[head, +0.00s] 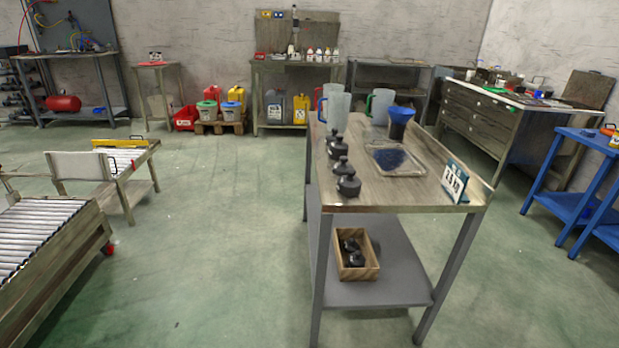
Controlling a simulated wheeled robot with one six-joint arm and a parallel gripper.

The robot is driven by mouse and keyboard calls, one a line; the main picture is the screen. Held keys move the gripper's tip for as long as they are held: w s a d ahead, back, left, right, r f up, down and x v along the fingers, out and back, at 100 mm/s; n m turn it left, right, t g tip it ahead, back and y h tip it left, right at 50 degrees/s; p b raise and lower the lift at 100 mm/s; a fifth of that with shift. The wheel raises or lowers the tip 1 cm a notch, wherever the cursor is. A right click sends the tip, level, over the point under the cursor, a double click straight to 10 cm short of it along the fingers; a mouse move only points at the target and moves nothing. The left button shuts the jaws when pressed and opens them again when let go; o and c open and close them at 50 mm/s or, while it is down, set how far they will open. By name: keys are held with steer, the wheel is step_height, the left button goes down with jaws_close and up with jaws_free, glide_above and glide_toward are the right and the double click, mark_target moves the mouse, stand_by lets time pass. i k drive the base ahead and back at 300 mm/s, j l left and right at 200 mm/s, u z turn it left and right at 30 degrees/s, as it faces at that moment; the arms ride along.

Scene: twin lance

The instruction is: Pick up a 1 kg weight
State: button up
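Several black knobbed weights stand in a row along the left edge of a wooden-topped table. The nearest weight (348,186) is close to the table's front left corner, with another weight (341,166) just behind it. More black weights (352,252) lie in a small wooden box (358,274) on the lower shelf. I cannot read any markings on the weights, so which are 1 kg is unclear. My gripper is not in view.
The table (400,198) also holds clear jugs, a dark blue cup (398,122), a tray of dark blue granules (412,170) and a sign (454,181) at the front right. A roller conveyor (35,235) is at left. Green floor (220,250) between them is clear.

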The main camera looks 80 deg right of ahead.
mark_target(347, 184)
steer(key=z, duration=2.4)
